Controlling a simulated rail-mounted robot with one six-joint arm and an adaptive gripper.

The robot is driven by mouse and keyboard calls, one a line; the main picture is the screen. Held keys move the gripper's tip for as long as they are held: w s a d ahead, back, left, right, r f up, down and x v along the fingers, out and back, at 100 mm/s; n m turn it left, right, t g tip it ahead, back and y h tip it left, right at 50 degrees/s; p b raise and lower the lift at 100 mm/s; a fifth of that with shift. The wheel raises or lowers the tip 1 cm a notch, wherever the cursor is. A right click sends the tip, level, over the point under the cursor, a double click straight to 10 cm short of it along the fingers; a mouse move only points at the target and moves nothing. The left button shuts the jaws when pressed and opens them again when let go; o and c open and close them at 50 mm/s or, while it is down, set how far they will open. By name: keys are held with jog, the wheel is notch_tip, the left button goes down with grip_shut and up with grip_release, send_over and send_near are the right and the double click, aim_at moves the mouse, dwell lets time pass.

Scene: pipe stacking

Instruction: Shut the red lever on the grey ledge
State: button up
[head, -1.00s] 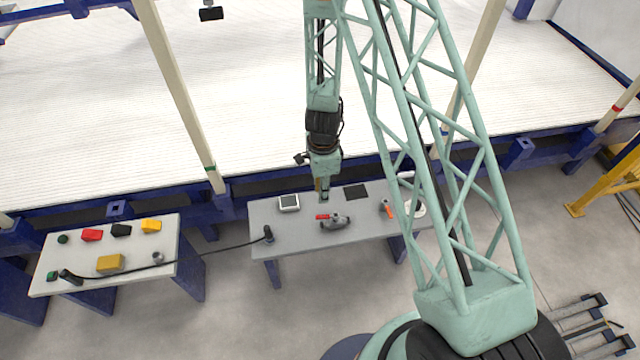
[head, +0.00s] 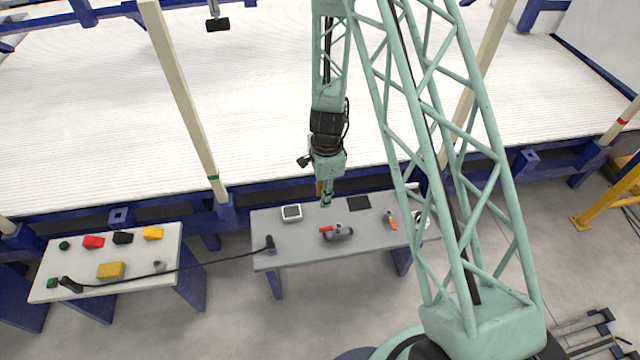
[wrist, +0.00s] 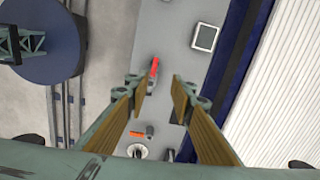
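The red lever (head: 326,230) sits on a dark grey valve body (head: 341,233) on the grey ledge (head: 285,254), near its middle. It points left in the head view. In the wrist view the red lever (wrist: 154,67) shows just beyond the left fingertip, with the valve body partly hidden behind that finger. My gripper (head: 326,202) hangs above the ledge, behind the lever and apart from it. In the wrist view my gripper (wrist: 160,88) has its fingers wide apart with nothing between them.
On the ledge are a white-framed tablet (head: 291,213), a black square (head: 358,203), an orange-handled tool (head: 391,222) and a black handle (head: 269,243) with a cable. A left table (head: 60,290) holds coloured blocks.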

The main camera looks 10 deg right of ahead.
jog(key=shift+r, duration=0.1)
jog(key=s+r+n+t+b, duration=0.1)
jog(key=s+r+n, duration=0.2)
jog(key=r, duration=0.8)
jog(key=s+a+r+n+y+b, duration=0.1)
jog(key=s+r+n, duration=0.15)
jog(key=r, duration=0.95)
jog(key=s+r+n+t+b, duration=0.1)
jog(key=s+r+n, duration=0.15)
jog(key=r, duration=0.85)
jog(key=s+d+r+n, duration=0.1)
jog(key=s+r+n, duration=0.2)
jog(key=s, duration=0.7)
jog(key=s+d+r+n+t+b, duration=0.1)
jog(key=s+d+r+n, duration=0.1)
jog(key=s+r, duration=0.6)
jog(key=s+d+r+n+h+b, duration=0.1)
jog(key=s+r+n, duration=0.3)
jog(key=s, duration=0.7)
jog(key=shift+s+d+r+n+t, duration=0.15)
jog(key=shift+s+r+n+t, duration=0.2)
jog(key=shift+r, duration=0.6)
jog(key=shift+w, duration=0.1)
jog(key=shift+c, duration=0.2)
